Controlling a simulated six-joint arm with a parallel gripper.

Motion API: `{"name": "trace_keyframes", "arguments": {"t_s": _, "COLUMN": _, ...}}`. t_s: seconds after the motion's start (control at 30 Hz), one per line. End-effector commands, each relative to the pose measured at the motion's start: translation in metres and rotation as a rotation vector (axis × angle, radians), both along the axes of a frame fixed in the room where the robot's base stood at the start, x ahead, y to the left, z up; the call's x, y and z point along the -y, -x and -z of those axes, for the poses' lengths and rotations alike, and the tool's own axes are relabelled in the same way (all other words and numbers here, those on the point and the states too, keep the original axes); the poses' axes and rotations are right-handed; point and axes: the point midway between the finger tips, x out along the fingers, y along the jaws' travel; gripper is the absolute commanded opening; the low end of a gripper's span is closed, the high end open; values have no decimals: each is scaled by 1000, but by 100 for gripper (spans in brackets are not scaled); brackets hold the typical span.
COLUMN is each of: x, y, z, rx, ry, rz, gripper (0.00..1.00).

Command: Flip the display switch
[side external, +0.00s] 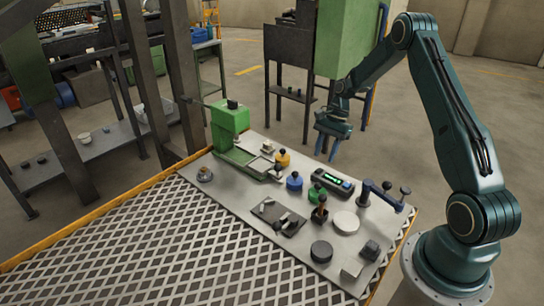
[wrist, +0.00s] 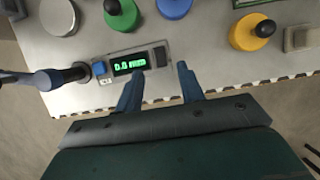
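The display (side external: 332,182) is a small grey-and-dark box with a lit green readout, lying at the bench's far edge. In the wrist view the display (wrist: 130,65) reads about 0.0 mm. It has a blue button (wrist: 98,68) at its left end and a dark block, possibly the switch (wrist: 161,57), at its right end. My gripper (side external: 326,155) hangs above and beyond the display in the side view. In the wrist view my gripper (wrist: 160,69) is open and empty, its blue fingers apart, with the dark block between and just above the fingertips.
A dark blue lever arm (side external: 382,192) stands beside the display. Green (side external: 317,193), blue (side external: 294,181) and yellow (side external: 282,159) knobbed pieces and a pale disc (side external: 346,222) sit close by. A green machine (side external: 229,124) stands at the bench's left. The air around my gripper is clear.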

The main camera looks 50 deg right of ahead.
Motion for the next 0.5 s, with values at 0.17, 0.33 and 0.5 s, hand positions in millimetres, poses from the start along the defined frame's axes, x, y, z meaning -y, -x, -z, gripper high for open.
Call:
{"name": "trace_keyframes", "arguments": {"t_s": 0.17, "x": -10, "y": 0, "z": 23, "rx": -2, "ry": -1, "rz": -2, "gripper": 38}}
{"name": "trace_keyframes", "arguments": {"t_s": 0.33, "x": -15, "y": 0, "z": 35, "rx": -1, "ry": 0, "rz": 0, "gripper": 38}}
{"name": "trace_keyframes", "arguments": {"t_s": 0.5, "x": -17, "y": 0, "z": 40, "rx": -1, "ry": 0, "rz": -1, "gripper": 38}}
